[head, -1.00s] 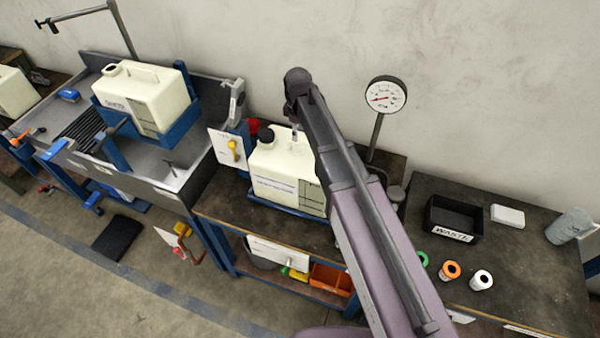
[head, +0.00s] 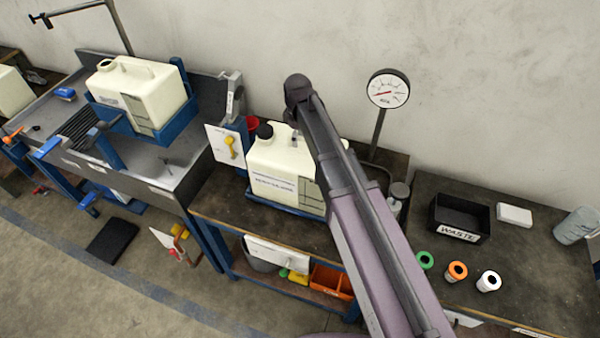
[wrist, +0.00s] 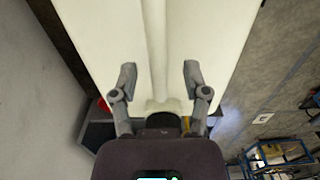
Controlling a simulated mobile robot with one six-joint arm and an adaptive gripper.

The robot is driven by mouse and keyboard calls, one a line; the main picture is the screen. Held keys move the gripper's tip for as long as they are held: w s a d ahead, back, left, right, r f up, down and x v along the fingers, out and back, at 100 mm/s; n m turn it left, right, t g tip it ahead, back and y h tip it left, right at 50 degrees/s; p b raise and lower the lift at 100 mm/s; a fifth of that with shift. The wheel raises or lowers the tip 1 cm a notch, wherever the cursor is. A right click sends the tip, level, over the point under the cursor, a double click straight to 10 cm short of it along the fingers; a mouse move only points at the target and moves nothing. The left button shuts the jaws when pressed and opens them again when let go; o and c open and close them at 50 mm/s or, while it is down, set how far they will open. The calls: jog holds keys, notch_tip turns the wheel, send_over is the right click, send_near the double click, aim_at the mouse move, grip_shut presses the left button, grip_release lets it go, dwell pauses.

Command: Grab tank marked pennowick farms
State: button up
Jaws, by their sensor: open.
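A cream tank (head: 275,160) with a black cap stands on a blue tray on the middle bench. Its front label is too small to read surely. My arm hides its right part in the head view. Another cream tank (head: 137,92) sits in a blue cradle over the grey sink at the left; its label is also unreadable. In the wrist view, my gripper (wrist: 159,76) is open, its fingers on either side of a long pale ridge, seemingly a handle, on a cream tank (wrist: 100,35). I cannot tell whether the fingers touch it.
A pressure gauge (head: 388,89) on a post stands behind the middle bench. A black waste bin (head: 459,218), a white block (head: 514,215) and several small rolls are on the right bench. A third cream tank (head: 12,92) is cut off at the far left. A white tag (head: 226,144) hangs beside the middle tank.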

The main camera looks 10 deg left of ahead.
jog(key=shift+f, duration=0.2)
dwell(0.5)
grip_shut()
